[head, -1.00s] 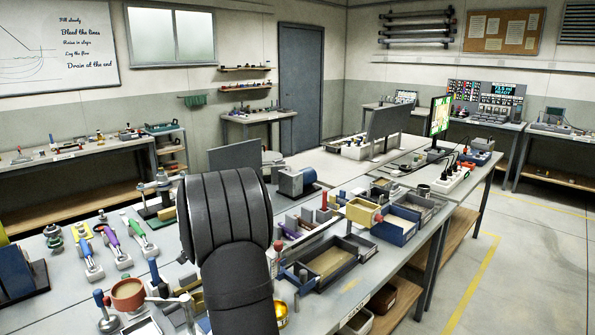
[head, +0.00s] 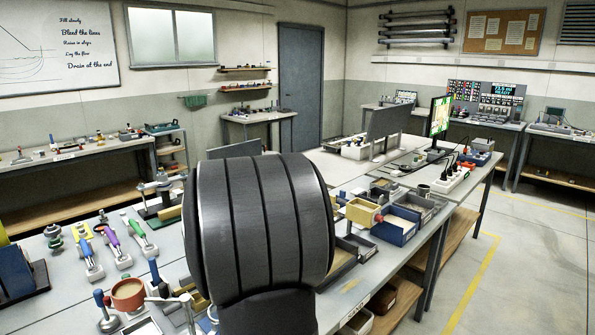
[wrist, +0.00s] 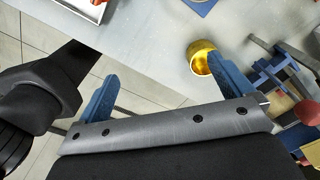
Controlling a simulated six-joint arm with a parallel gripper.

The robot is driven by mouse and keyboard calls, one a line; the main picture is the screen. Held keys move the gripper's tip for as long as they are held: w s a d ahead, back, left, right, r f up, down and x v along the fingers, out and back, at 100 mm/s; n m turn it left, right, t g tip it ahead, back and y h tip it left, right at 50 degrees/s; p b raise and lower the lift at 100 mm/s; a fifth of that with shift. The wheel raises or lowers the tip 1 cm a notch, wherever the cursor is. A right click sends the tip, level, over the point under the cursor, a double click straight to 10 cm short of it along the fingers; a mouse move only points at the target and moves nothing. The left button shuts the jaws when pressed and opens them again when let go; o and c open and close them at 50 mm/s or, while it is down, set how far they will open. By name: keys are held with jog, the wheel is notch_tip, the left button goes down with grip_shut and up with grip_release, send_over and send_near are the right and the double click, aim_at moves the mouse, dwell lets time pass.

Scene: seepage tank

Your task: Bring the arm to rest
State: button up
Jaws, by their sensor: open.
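My arm is a large dark ribbed shape in the middle of the head view, and it hides part of the bench behind it. My gripper (wrist: 163,92) shows in the wrist view with its two blue fingers wide apart and nothing between them. The gripper does not show in the head view. A brass-coloured cup (wrist: 203,57) stands on the grey bench (wrist: 150,45) beside the right finger; I cannot tell whether they touch.
Handled valves in purple (head: 112,234) and green (head: 133,223) lie at the left of the bench. A brown bowl (head: 128,294) sits at the front left. A yellow bin (head: 363,213) and a blue bin (head: 396,228) stand to the right. Floor is open at the right.

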jog(key=s+a+m, duration=0.3)
jog(key=s, duration=0.8)
jog(key=a+f, duration=0.1)
jog(key=a, duration=0.2)
jog(key=s+a+f, duration=0.1)
jog(key=a+f, duration=0.1)
jog(key=a, duration=0.1)
jog(key=s+a+f, duration=0.1)
jog(key=a+f, duration=0.1)
jog(key=a, duration=0.2)
jog(key=shift+f, duration=0.25)
jog(key=shift+o, duration=0.3)
